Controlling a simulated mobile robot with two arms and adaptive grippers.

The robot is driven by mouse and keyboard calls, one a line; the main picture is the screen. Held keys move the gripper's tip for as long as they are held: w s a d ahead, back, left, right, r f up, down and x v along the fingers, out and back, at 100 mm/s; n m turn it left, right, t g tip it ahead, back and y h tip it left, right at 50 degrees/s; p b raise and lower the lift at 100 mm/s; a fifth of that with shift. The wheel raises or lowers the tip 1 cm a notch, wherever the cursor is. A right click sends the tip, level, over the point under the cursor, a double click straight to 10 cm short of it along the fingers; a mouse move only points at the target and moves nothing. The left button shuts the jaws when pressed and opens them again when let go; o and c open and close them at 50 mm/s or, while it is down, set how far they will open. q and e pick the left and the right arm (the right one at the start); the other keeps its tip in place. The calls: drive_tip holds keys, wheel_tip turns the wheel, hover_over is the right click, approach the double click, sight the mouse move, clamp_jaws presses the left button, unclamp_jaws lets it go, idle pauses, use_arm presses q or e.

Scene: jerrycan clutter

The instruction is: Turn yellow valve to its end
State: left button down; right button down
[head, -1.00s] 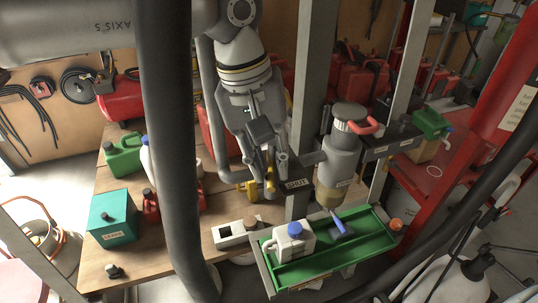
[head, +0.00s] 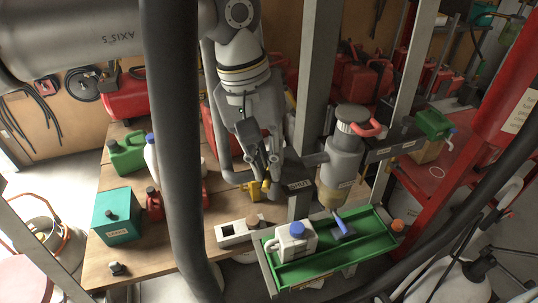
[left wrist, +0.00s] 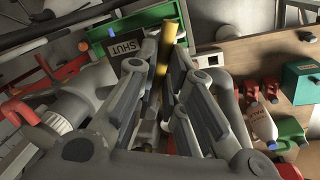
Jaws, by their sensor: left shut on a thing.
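The yellow valve (head: 254,189) sits low on grey pipework beside the post, left of the black SHUT plate (head: 299,186). My left gripper (head: 265,172) comes down from above and is shut on the valve's yellow handle. In the left wrist view the handle (left wrist: 165,48) stands between the fingertips (left wrist: 167,70), with the SHUT plate (left wrist: 126,45) close to its left. The fingers hide part of the handle. My right gripper is not in view.
A green tray (head: 375,241) holds a white jerrycan (head: 294,241) below the post. A grey cylinder (head: 341,165) with a red handle stands right of the gripper. A teal box (head: 116,216) and a green can (head: 127,156) stand on the wooden table at left.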

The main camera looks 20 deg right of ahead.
use_arm(q)
drive_tip(key=c, duration=1.5)
unclamp_jaws()
drive_tip(key=shift+r, duration=0.15)
wheel_tip(320, 180, up, 7)
drive_tip(key=a, duration=0.1)
drive_tip(key=shift+w+a, duration=0.15)
drive_tip(key=shift+w, duration=0.2)
